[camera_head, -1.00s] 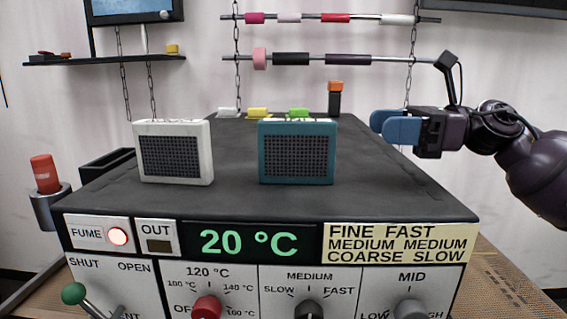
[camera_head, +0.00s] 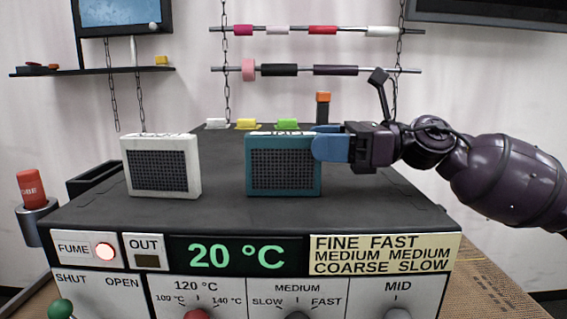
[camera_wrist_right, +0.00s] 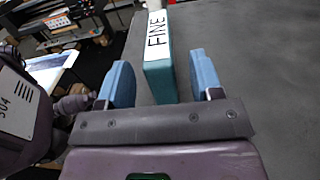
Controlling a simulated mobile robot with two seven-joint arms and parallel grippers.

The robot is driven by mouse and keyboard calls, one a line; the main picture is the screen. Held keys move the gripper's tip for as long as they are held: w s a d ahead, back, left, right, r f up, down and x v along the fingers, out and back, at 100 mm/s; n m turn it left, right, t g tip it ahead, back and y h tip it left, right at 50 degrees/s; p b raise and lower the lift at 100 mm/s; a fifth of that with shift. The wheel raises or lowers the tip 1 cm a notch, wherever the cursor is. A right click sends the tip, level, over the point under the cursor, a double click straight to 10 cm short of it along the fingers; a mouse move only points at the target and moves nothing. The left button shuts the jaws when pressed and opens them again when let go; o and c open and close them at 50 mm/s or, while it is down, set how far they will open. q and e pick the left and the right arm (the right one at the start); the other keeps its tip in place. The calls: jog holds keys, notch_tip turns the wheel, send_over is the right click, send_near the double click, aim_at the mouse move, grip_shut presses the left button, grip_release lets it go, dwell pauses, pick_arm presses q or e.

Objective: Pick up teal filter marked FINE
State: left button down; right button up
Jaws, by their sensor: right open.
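The teal filter (camera_head: 283,170) stands upright on the dark top of the machine, with a dark mesh face. In the right wrist view its top label reads FINE, and the teal filter (camera_wrist_right: 160,80) lies between and just beyond the blue fingertips. My right gripper (camera_head: 330,145) is open at the filter's upper right edge, overlapping it in the head view. The same right gripper (camera_wrist_right: 163,85) shows its two fingers apart, one on each side of the filter. I cannot tell whether either finger touches it. My left gripper is not in view in the head view.
A white filter (camera_head: 162,166) stands to the left of the teal one. White, yellow and green small blocks (camera_head: 287,124) sit at the back edge, near an orange-topped post (camera_head: 323,105). A red-capped cylinder (camera_head: 31,190) is at the left. The machine top (camera_head: 390,205) is clear at right front.

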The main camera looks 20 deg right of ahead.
jog(key=shift+x, duration=1.2)
jog(key=shift+c, duration=0.7)
jog(key=c, duration=0.9)
